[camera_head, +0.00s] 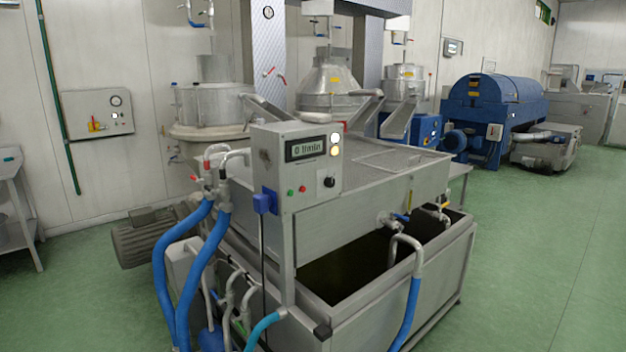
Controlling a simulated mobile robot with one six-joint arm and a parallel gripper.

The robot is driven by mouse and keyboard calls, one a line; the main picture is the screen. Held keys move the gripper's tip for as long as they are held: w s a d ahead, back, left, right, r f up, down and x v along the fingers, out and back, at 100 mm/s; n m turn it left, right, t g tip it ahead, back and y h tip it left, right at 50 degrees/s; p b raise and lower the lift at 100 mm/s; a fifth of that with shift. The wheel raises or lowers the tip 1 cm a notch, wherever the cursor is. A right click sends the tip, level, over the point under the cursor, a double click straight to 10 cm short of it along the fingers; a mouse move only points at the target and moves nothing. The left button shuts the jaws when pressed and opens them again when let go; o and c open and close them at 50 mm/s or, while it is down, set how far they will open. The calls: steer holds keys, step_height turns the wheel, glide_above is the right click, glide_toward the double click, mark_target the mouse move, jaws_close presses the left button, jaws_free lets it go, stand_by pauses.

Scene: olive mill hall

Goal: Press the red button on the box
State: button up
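A grey control box (297,165) stands upright at the near corner of a steel washing machine, at the picture's centre. Its front has a small display (305,149) reading what looks like "0 l/min". Two pale lamps sit to the right of the display. Low on the front are two small round buttons, a red button (303,189) on the right and a green button (290,192) on the left. A black knob (329,182) is further right. The red button is small but unobstructed. My gripper is not in view.
Blue hoses (208,240) hang left of the box, and another (406,312) hangs in front of the open steel tank (385,302). A motor (150,237) lies at left. Green floor (545,250) is clear at right.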

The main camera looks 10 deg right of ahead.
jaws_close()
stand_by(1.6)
